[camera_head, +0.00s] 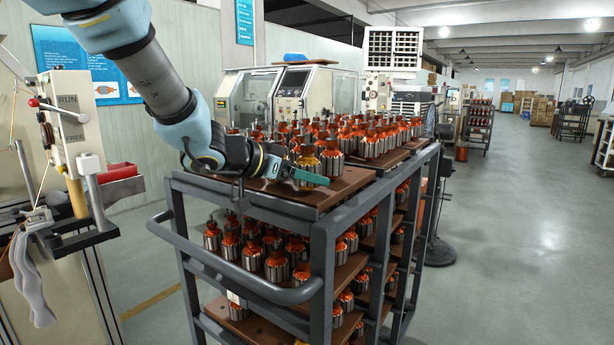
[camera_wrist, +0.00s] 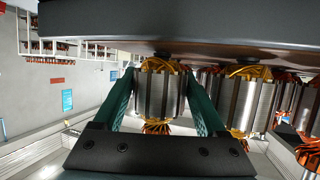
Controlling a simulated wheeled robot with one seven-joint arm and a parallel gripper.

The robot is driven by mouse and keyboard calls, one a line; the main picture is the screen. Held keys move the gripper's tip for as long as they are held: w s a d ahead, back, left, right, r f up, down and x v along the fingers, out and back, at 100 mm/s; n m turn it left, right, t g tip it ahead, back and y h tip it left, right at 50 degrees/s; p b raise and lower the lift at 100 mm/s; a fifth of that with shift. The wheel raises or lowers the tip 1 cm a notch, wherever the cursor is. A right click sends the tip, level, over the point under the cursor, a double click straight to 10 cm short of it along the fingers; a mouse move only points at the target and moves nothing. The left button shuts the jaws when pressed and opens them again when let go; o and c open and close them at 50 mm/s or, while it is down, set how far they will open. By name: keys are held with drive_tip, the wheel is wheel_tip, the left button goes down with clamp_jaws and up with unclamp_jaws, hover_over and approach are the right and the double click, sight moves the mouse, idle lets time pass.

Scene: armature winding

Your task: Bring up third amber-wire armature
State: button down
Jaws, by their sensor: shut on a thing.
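An armature with amber wire and a silver core (camera_head: 307,163) stands at the near edge of the brown board on top of the rack. My gripper (camera_head: 302,178) reaches it low from the left. In the wrist view, which is upside down, the green fingers of my gripper (camera_wrist: 160,98) are shut on this armature (camera_wrist: 154,95), one on each side of its core. Its shaft end still meets the board (camera_wrist: 150,50), with no gap that I can make out. A second amber-wire armature (camera_wrist: 243,105) stands right beside it in that view.
Many orange-wire armatures (camera_head: 375,143) crowd the top board behind and to the right. The dark rack (camera_head: 322,230) has lower shelves full of armatures and a bent rail in front. A winding stand with a lever (camera_head: 75,130) is at the left.

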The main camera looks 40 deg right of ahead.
idle(0.4)
unclamp_jaws()
drive_tip(key=shift+f, duration=0.1)
drive_tip(key=b+v, duration=0.1)
drive_tip(key=v, duration=0.9)
drive_tip(key=shift+a, duration=0.4)
drive_tip(key=b+v, duration=0.1)
drive_tip(key=v, duration=1)
